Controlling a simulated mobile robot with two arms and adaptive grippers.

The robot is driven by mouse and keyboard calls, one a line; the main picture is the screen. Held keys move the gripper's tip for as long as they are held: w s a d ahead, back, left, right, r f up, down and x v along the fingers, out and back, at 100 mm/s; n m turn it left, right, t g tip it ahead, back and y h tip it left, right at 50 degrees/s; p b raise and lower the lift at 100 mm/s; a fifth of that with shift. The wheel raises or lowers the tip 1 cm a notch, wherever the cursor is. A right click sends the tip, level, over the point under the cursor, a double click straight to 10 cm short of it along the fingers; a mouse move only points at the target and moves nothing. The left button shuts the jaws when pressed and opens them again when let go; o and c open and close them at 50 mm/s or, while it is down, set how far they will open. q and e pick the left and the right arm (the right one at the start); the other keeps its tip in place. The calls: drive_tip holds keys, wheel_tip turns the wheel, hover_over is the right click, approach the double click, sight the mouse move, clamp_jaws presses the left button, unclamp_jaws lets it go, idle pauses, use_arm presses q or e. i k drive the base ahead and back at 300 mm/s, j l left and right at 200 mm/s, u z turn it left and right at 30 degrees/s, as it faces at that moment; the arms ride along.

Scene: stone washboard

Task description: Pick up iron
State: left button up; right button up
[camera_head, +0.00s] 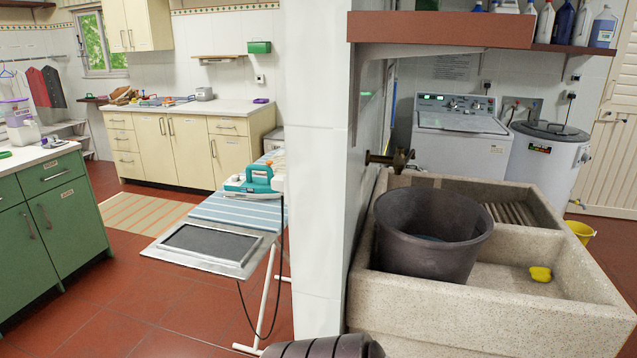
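A teal and white iron (255,181) sits on the blue striped ironing board (230,210), towards its far end. A dark cord hangs down from the right side of the board near the iron. A white wall pillar stands just to the right and hides part of the board. A flat metal rest plate (210,244) with a dark centre is at the near end of the board. Neither of my grippers is in view.
A stone washboard sink (500,318) holds a dark bucket (430,232) and a yellow item (541,274), right of the white pillar (318,190). Green cabinets (70,222) stand left. Red tiled floor is open between them and the board. A dark ribbed object (325,346) shows at the bottom edge.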

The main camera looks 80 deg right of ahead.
sight(248, 188)
drive_tip(key=z, duration=1.95)
